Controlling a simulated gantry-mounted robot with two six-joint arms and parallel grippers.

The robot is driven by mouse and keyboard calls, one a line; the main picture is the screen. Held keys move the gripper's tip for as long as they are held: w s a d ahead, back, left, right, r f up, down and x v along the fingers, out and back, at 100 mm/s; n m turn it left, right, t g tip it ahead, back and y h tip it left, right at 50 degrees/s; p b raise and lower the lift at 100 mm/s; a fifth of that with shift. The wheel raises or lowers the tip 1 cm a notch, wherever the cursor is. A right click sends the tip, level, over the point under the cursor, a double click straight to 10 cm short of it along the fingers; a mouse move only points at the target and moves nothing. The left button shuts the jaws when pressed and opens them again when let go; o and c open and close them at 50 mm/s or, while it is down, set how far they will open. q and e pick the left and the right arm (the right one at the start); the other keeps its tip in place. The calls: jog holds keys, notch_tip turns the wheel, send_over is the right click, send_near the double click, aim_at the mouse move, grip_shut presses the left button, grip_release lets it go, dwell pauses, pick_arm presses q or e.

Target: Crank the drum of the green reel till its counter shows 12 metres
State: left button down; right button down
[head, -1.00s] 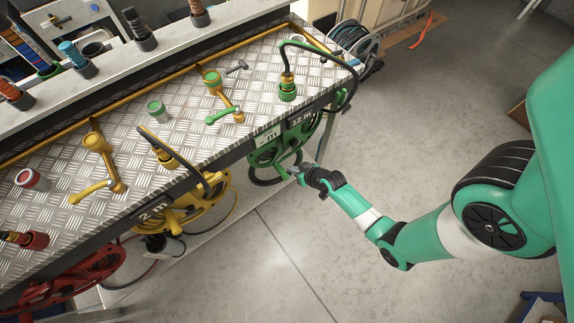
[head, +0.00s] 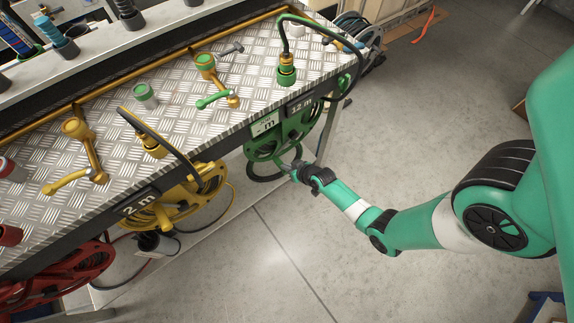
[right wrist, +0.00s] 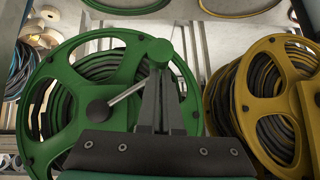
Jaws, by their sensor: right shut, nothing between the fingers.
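The green reel (right wrist: 70,62) hangs under the bench edge, its drum wound with dark hose. Its crank (right wrist: 124,95) runs from the dark hub up and right to a green knob (right wrist: 160,52). A dark plate (head: 302,107) above the reel reads 12 m; a pale green plate (head: 265,126) beside it appears to read "- m". My right gripper (head: 288,166) is at the front of the reel. In the right wrist view its shut, empty fingers (right wrist: 161,82) point at the knob and overlap its lower edge; whether they touch is unclear. My left gripper is not in view.
A yellow reel (head: 205,184) with a plate reading 2 m hangs beside the green one, and a red reel (head: 75,272) beyond it. Taps and hose fittings stand on the tread-plate bench (head: 230,130). The floor (head: 300,260) in front is clear.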

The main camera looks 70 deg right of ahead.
jog(key=shift+f, duration=0.15)
jog(key=shift+w+a, duration=0.1)
jog(key=shift+a, duration=0.05)
notch_tip(320, 180, up, 5)
jog(key=p, duration=0.5)
jog(key=shift+w+a, duration=0.1)
jog(key=shift+a, duration=0.05)
jog(key=a+p+v, duration=0.1)
jog(key=p+v, duration=0.4)
jog(key=v, duration=0.4)
jog(key=shift+w+a, duration=0.15)
jog(key=shift+a, duration=0.15)
